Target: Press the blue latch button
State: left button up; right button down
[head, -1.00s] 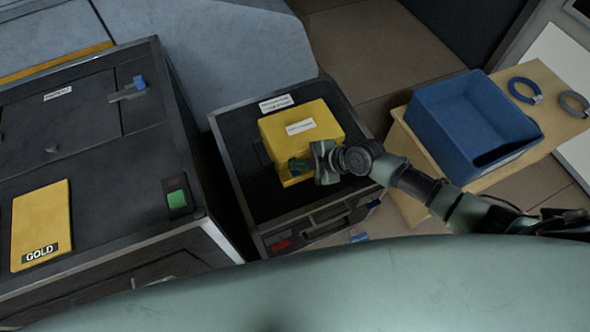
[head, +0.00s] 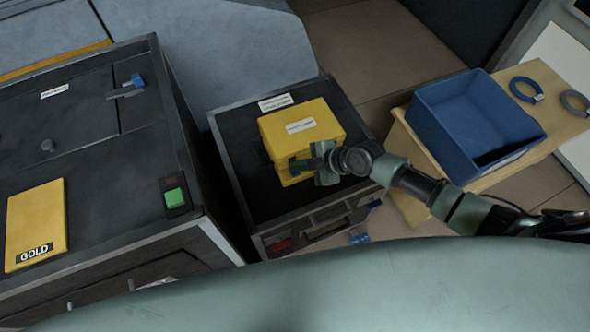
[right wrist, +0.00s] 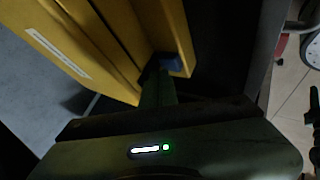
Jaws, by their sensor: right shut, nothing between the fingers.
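A yellow box (head: 318,146) with a white label sits on a dark case. In the right wrist view, the box (right wrist: 120,40) fills the upper left, with a dark seam between its yellow parts. A small blue button (right wrist: 170,62) shows on its edge, right at the fingertips. My right gripper (head: 300,164) is shut and empty, its green fingers at the box's near side. In the right wrist view, the shut fingers (right wrist: 157,82) reach the blue button and partly cover the area beside it; whether they touch it I cannot tell. My left gripper is out of view.
The dark case (head: 238,140) stands between a dark cabinet (head: 110,190) on the left and a wooden bench (head: 548,90) on the right. The bench holds a blue bin (head: 450,128) and two rings. The cabinet carries a green switch (head: 174,197) and a blue-handled latch (head: 137,80).

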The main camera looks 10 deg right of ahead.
jog(key=shift+s+f+b, duration=0.1)
jog(key=shift+f+b, duration=0.6)
jog(key=shift+b, duration=0.05)
dwell(0.7)
jog(key=shift+r, duration=0.1)
jog(key=shift+r+p, duration=0.7)
jog(key=shift+r, duration=0.25)
jog(key=shift+r, duration=0.1)
notch_tip(320, 180, up, 5)
jog(key=p, duration=0.3)
jog(key=shift+p, duration=0.4)
dwell(0.4)
